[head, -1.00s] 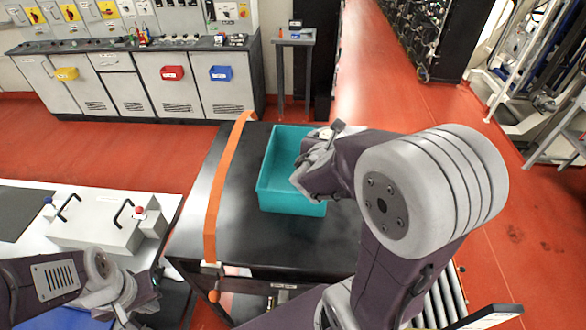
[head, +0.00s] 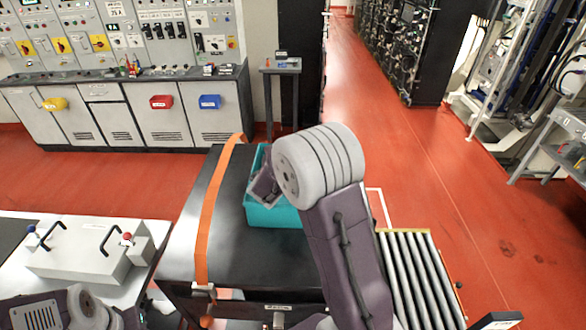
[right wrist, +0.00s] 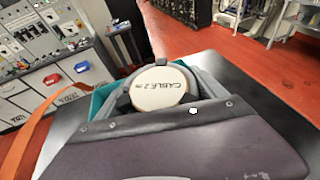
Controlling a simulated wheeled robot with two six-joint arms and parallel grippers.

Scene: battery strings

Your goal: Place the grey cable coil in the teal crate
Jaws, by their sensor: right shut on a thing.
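The teal crate (head: 272,217) stands on the black table, partly hidden behind my right arm; its rim shows at the left in the right wrist view (right wrist: 98,103). My right gripper (right wrist: 158,96) is shut on the cable coil (right wrist: 160,82), whose round cream face reads "CABLE 2 m". The coil appears over or within the crate's opening; its exact height cannot be told. In the head view my right arm hides the coil. My left arm is at the bottom left of the head view, and its fingertips are not clear.
An orange strap (head: 209,210) runs over the black table (head: 190,245) left of the crate. A roller conveyor (head: 415,275) lies to the right. A white bench with a handled box (head: 85,262) is at the left. Control cabinets (head: 120,110) line the back.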

